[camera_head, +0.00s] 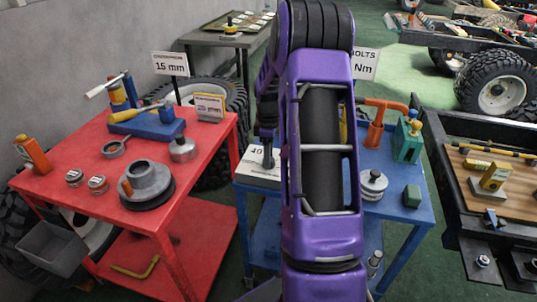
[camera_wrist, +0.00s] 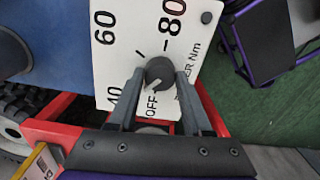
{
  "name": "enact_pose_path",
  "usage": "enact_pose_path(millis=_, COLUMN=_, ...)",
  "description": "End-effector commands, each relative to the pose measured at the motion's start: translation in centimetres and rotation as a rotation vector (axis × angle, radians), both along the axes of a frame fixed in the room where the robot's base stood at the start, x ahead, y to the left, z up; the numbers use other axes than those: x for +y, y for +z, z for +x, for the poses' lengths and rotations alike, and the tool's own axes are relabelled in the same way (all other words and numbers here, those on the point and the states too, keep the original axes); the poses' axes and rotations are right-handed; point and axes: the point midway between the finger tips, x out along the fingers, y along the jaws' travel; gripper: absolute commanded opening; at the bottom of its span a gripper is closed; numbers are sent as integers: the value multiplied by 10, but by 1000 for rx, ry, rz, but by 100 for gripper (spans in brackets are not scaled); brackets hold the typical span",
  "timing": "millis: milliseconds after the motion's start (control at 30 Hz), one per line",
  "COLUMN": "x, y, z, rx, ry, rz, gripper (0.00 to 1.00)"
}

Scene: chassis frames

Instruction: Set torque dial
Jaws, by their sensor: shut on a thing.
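The torque dial is a dark round knob (camera_wrist: 159,70) on a white panel (camera_wrist: 120,70) in the wrist view. The panel is printed with 60, 80, 40, OFF and part of "Nm". A light mark on the knob points down and left in the picture, seemingly between 40 and OFF. My gripper (camera_wrist: 160,76) has one finger on each side of the knob and is shut on it. In the head view, a white box marked 40 (camera_head: 258,168) sits on the blue cart (camera_head: 400,206), partly hidden behind my purple arm.
A red cart (camera_head: 72,197) at left holds a flanged part (camera_head: 147,183), an orange bottle (camera_head: 33,155) and tools.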

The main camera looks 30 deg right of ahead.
Motion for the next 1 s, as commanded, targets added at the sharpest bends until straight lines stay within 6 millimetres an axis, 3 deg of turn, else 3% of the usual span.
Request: enact_pose_path(millis=1000, x=0, y=1, z=0, rx=0, ry=-966, rz=-2, gripper=0)
